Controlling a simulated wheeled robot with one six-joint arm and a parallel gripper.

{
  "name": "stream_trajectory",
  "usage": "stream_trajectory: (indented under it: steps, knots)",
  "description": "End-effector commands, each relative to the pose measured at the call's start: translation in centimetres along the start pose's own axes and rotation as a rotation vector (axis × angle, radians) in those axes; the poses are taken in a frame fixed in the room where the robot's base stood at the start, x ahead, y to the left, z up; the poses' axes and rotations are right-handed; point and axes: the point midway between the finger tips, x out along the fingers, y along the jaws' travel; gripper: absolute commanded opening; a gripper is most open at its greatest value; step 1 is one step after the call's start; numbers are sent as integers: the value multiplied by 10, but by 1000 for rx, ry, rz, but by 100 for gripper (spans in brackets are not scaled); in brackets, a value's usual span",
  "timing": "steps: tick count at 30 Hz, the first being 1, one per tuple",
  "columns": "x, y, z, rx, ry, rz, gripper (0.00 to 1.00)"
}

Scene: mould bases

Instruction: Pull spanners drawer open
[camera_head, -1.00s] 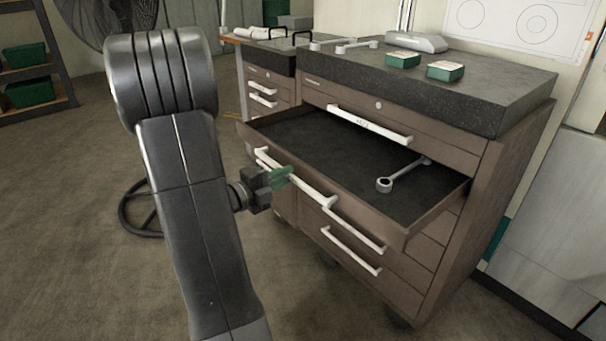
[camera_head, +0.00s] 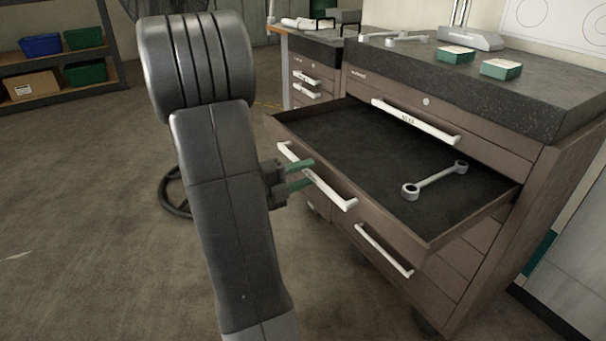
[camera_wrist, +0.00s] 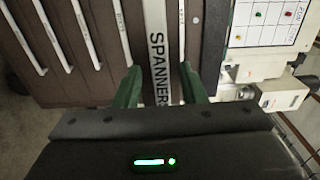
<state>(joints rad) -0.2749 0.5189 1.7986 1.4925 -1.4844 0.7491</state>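The spanners drawer (camera_head: 385,200) stands well out of the brown cabinet. Its dark interior and a spanner (camera_head: 434,181) lying inside show in the head view. Its long white handle (camera_head: 334,188) is on the front; in the wrist view the handle (camera_wrist: 157,55) reads SPANNERS. My gripper (camera_head: 306,175) is at the left part of this handle, with two green fingers spread apart. In the wrist view my gripper (camera_wrist: 160,88) has one finger on each side of the handle, with gaps between. I cannot tell how far the fingertips reach past the bar.
A closed drawer with a white handle (camera_head: 416,122) lies above, another handle (camera_head: 384,250) below. The dark cabinet top (camera_head: 500,95) holds green boxes (camera_head: 500,69) and spanners. A second cabinet (camera_head: 318,75) stands behind. The floor at left is mostly clear; shelves (camera_head: 65,75) stand far back.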

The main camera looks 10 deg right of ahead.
Motion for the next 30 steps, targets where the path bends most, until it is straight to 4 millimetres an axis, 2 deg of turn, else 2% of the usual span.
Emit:
stream_trajectory:
  steps: [9, 14, 30]
  knots:
    - [-1, 0, 0, 1, -1, -1, 38]
    - [-14, -1, 1, 1, -5, -1, 38]
    - [-112, -1, 1, 0, -5, -1, 38]
